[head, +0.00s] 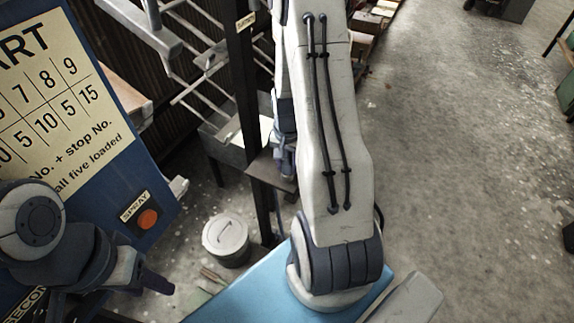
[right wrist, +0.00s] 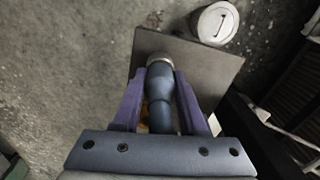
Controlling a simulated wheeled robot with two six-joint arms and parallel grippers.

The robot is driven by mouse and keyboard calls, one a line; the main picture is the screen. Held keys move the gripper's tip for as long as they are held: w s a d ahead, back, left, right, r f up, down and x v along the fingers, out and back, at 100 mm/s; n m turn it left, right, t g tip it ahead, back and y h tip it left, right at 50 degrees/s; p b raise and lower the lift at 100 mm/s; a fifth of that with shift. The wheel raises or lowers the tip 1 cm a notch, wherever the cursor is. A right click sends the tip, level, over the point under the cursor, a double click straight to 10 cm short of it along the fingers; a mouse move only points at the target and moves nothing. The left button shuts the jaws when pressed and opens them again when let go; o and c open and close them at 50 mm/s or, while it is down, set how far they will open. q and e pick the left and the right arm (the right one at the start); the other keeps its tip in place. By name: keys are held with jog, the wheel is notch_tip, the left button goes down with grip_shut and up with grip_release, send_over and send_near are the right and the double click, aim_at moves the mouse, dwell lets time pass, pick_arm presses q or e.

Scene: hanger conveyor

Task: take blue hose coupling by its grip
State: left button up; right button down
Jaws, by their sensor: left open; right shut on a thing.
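The blue hose coupling (right wrist: 161,98), dark blue with a metal ring at its far end, lies between the fingers of my right gripper (right wrist: 160,80) in the right wrist view. The fingers are shut on its body from both sides. A grey plate (right wrist: 210,72) lies beyond the fingertips; I cannot tell whether the coupling touches it. In the head view my right arm hides most of that gripper and the coupling. My left gripper (head: 150,281) is at the lower left of the head view, open, beside the blue panel and away from the coupling.
A blue panel (head: 112,172) with a number chart and an orange spray button (head: 148,219) stands at left. A dark post (head: 250,105) carries the small plate (head: 268,172). A lidded white bucket (head: 226,238) stands on the floor. Hanger racks (head: 200,60) are behind; floor at right is open.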

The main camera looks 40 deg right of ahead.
aim_at(287, 155)
notch_tip(287, 155, up, 3)
jog(key=shift+w+r, duration=0.1)
jog(key=shift+r, duration=0.1)
jog(key=s+d+r+b, duration=0.1)
jog(key=s+d+r, duration=0.6)
jog(key=s+d, duration=0.1)
jog(key=shift+s+r, duration=0.2)
jog(key=shift+s, duration=0.1)
